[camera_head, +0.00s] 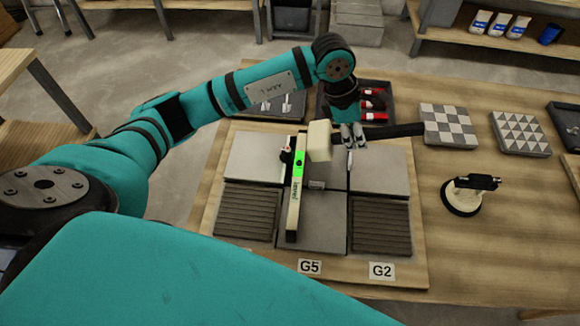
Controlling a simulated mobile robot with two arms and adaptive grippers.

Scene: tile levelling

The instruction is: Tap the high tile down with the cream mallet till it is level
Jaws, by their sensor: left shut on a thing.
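My left gripper (353,136) is shut on the black handle (395,133) of the cream mallet. The handle points right, and the cream mallet head (319,141) is left of the fingers, over the upper middle of the tile board (414,262). A spirit level (294,205) with a bright green window lies lengthwise over the middle column, just left of the mallet head. Plain grey tiles (378,172) and ribbed dark tiles (247,212) surround the middle tile (325,222). I cannot tell which tile is high, or whether the head touches one. My right gripper is not in view.
A suction lifter (464,196) stands right of the board. Checkered (448,126) and triangle-patterned (520,133) tiles lie beyond it. A dark tray (394,92) with red-handled things sits behind the board.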

